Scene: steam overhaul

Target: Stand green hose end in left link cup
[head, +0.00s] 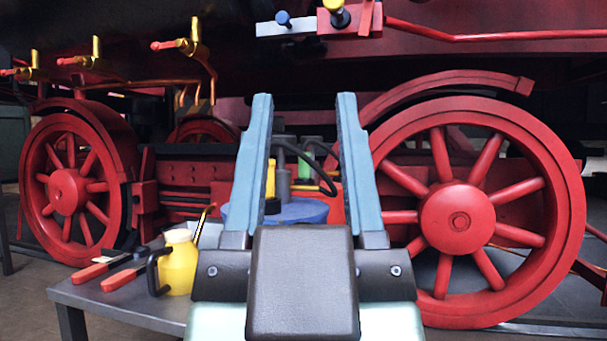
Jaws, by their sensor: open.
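My gripper (304,98) is open and points away from me, with its two blue fingers wide apart and nothing between the tips. Beyond the fingers, a black hose (328,184) loops over a round blue surface. A small green piece (309,150) shows by the hose, likely its green end; how it is seated is hard to tell. A grey upright post (283,184) and a yellow piece (270,178) stand left of it. I cannot make out the left link cup for certain; my fingers hide part of this area.
The blue round top (296,212) is partly hidden by my gripper. A grey bench (120,303) at lower left carries a yellow oil can (179,264) and red-handled tools (122,279). Large red wheels (458,215) (68,192) flank the area. Brass fittings (195,47) and red rods hang above.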

